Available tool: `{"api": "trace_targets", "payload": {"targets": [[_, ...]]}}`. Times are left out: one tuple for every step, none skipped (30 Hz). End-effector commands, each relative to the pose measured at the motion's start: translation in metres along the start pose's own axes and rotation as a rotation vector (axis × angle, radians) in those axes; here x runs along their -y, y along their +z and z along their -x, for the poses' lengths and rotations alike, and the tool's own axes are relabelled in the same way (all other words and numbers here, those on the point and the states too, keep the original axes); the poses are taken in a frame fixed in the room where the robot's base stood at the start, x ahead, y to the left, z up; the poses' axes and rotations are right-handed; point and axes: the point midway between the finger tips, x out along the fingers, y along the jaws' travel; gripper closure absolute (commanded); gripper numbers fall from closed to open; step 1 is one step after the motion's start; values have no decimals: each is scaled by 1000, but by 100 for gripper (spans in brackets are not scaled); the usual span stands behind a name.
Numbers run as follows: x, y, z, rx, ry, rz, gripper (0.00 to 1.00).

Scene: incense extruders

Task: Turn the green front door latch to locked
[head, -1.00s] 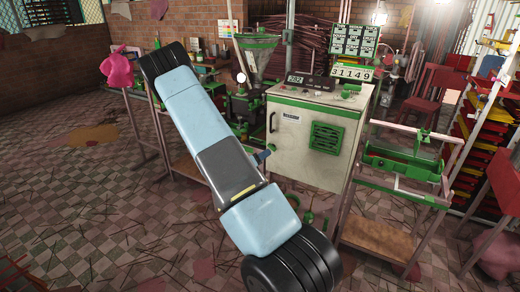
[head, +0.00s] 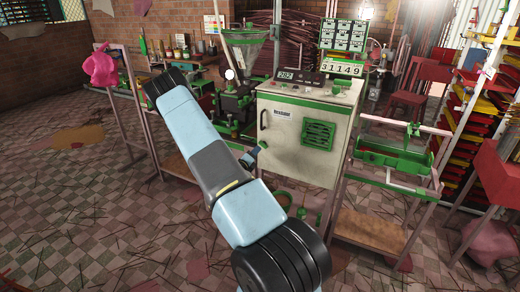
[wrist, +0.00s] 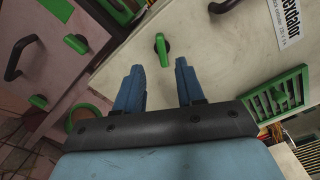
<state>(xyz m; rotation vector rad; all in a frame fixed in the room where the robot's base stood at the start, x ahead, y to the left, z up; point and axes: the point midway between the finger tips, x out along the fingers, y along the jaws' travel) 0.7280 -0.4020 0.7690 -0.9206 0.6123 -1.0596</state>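The green latch (wrist: 162,47) shows in the wrist view as a short green lever on the pale cabinet door, its long side roughly up and down in that picture. My gripper (wrist: 157,70) is open and empty. Its two blue fingers point toward the door, with the latch just beyond and between the fingertips in the picture. I cannot tell whether they touch the door. In the head view my gripper (head: 252,156) is by the lower left edge of the cabinet (head: 283,160), and I cannot make out the latch there.
A black door handle (head: 263,120) is above my gripper. A green vent grille (head: 318,135) is on the door's right. A green-framed stand (head: 395,160) is right of the cabinet.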

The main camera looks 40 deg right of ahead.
Motion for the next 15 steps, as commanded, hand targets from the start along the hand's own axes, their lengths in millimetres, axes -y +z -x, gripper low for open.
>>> {"api": "trace_targets", "payload": {"targets": [[1, -1, -10, -2, -2, -1, 62], [1, -1, -15, -3, -2, -1, 62], [1, -2, -22, -4, -3, -1, 62], [1, -2, -26, -4, -3, -1, 62], [1, -2, -31, -3, -3, -1, 62], [2, -2, -36, -2, -3, -1, 62], [2, -2, -40, -3, -3, -1, 62], [2, -2, -44, -4, -3, -1, 62], [2, -2, -48, -4, -3, -2, 62], [1, -2, -50, -4, -3, -1, 62], [2, -2, -53, -4, -2, -1, 62], [2, -2, -55, -4, -2, 0, 62], [2, -2, -57, -4, -2, 0, 62], [2, -2, -58, -4, -2, 0, 62], [2, -2, -59, -4, -2, 0, 62]]}}
